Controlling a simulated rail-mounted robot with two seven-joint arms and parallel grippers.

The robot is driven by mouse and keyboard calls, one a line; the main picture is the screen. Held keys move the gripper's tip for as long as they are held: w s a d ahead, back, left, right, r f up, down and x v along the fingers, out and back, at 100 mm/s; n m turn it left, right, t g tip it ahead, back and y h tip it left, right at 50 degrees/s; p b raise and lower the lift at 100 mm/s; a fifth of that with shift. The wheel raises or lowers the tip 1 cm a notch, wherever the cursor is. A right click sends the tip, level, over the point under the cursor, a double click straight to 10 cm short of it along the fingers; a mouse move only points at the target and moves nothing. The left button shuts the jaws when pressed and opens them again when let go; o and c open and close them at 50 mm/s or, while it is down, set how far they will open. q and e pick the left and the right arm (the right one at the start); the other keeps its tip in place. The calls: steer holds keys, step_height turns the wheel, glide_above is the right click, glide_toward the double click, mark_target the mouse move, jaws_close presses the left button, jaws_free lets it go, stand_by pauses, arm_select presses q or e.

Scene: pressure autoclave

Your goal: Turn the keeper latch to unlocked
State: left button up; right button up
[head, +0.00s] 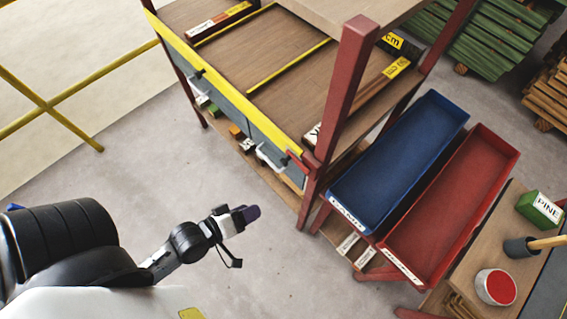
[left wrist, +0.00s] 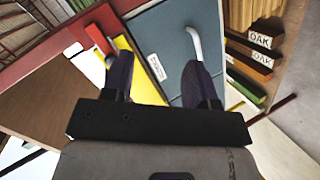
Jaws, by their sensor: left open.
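A small red lever, which looks like the keeper latch (head: 297,161), sits at the right end of the yellow-edged front of the wooden rack. In the left wrist view the red lever (left wrist: 100,41) shows at upper left, beside the left finger. I cannot tell its exact setting. My left gripper (head: 247,214) is in front of the rack, apart from the lever. In the left wrist view its two dark fingers (left wrist: 160,65) are spread, with nothing held between them. My right gripper is not in view.
Grey-blue front panels (left wrist: 180,42) carry pale handles, one of them a curved white handle (left wrist: 195,45). A blue bin (head: 400,160) and a red bin (head: 455,205) stand right of the rack. Floor around my left gripper is clear. A yellow railing (head: 45,107) is at left.

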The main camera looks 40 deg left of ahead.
mark_target(282, 164)
arm_select(q)
steer(key=shift+w+a+r+n+t+y, duration=0.95)
steer(key=shift+r+n+t, duration=1.35)
steer(key=shift+r+n, duration=1.1)
steer(key=shift+n, duration=0.3)
steer(key=w, duration=0.4)
steer(key=w+b, duration=0.1)
steer(key=w, duration=0.8)
steer(key=shift+w+d+f, duration=0.1)
steer(key=shift+f, duration=0.25)
jaws_close()
